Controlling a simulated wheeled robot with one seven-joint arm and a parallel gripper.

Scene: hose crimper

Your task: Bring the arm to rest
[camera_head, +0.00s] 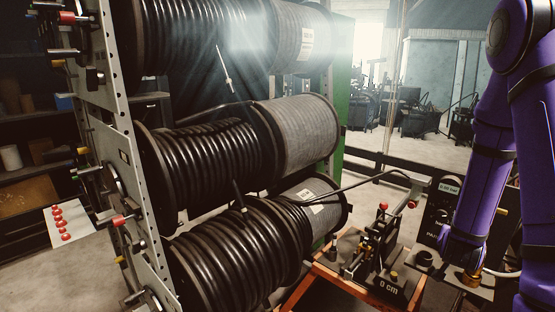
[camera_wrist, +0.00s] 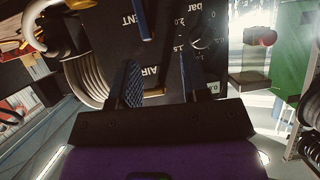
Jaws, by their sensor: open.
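My gripper (camera_wrist: 160,82) shows in the wrist view with its two dark fingers apart and nothing between them. Beyond the fingers is a dark machine panel (camera_wrist: 118,42) with white lettering, including "AIR" and "bar". I cannot tell how far the fingers are from it. In the head view my purple arm is bent at the right side, its lower part reaching down beside the dark box with a small display (camera_head: 449,188). The fingers cannot be made out there.
Black hose reels (camera_head: 215,160) on a metal rack fill the left and middle. An orange-framed stand (camera_head: 325,280) carries a device with a red-knobbed lever and a "0 cm" label. A hose end (camera_head: 375,177) arches over it. A card with red buttons (camera_head: 62,222) is at far left.

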